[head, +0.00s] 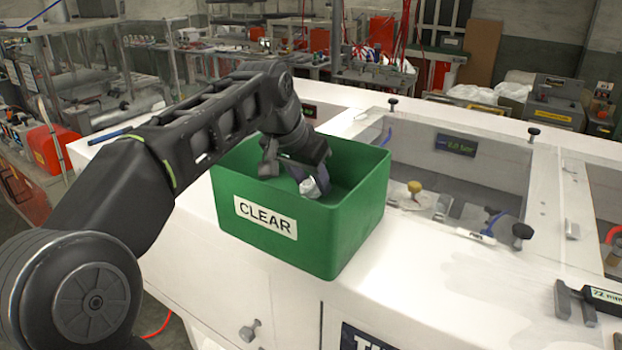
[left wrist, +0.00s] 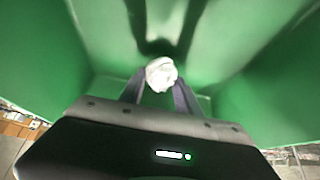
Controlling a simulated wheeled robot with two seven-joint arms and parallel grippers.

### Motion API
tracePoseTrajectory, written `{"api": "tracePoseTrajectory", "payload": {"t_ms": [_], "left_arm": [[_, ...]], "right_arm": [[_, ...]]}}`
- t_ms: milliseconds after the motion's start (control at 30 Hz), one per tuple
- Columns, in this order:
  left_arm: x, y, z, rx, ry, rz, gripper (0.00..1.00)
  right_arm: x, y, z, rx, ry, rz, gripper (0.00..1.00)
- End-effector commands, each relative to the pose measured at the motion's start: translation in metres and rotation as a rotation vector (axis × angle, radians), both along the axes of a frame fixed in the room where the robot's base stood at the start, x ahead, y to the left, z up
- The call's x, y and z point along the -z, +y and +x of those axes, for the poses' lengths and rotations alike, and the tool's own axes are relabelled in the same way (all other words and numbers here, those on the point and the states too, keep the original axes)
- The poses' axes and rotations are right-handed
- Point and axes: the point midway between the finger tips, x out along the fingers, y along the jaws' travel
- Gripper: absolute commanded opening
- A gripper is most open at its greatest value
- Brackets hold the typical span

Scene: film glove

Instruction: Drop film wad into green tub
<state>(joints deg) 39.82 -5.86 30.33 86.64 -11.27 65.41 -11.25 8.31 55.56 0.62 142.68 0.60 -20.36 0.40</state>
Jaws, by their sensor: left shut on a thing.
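The green tub (head: 345,225) stands on the white cabinet top, with a label reading CLEAR on its front. My left gripper (head: 298,180) reaches down inside the tub's opening. It is shut on the film wad (head: 311,187), a small crumpled whitish lump. In the left wrist view the wad (left wrist: 161,74) sits between the fingertips, with the green tub walls (left wrist: 245,40) around it. I cannot tell whether the wad touches the tub floor. My right gripper is not in view.
The white top (head: 430,275) has a recessed clear-covered bay behind and right of the tub, with a yellow-topped knob (head: 414,187) in it. Black knobs (head: 522,232) stand around the bay. A black caliper-like tool (head: 590,298) lies at the right edge.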

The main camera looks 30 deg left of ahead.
Motion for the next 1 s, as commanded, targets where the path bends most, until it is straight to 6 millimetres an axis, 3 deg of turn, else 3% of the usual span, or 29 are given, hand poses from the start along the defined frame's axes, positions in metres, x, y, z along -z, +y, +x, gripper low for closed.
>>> {"api": "tracePoseTrajectory", "payload": {"t_ms": [133, 167, 400, 733, 900, 1000], "left_arm": [[0.002, 0.000, 0.000, 0.000, 0.000, 0.000, 0.00], [0.002, 0.000, 0.000, 0.000, 0.000, 0.000, 0.40], [0.002, 0.000, 0.000, 0.000, 0.000, 0.000, 0.59], [-0.001, 0.000, 0.000, 0.000, 0.000, 0.000, 0.61], [-0.017, 0.001, 0.000, -0.001, 0.000, 0.000, 0.61], [-0.026, 0.000, -0.008, -0.001, -0.004, 0.002, 0.61]], "right_arm": [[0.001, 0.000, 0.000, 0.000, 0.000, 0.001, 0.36], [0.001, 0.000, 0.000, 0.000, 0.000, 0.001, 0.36], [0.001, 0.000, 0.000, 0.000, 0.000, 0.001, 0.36], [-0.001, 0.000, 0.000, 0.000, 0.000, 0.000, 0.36], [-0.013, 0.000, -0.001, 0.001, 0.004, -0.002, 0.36], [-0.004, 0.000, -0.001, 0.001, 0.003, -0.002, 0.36]]}}
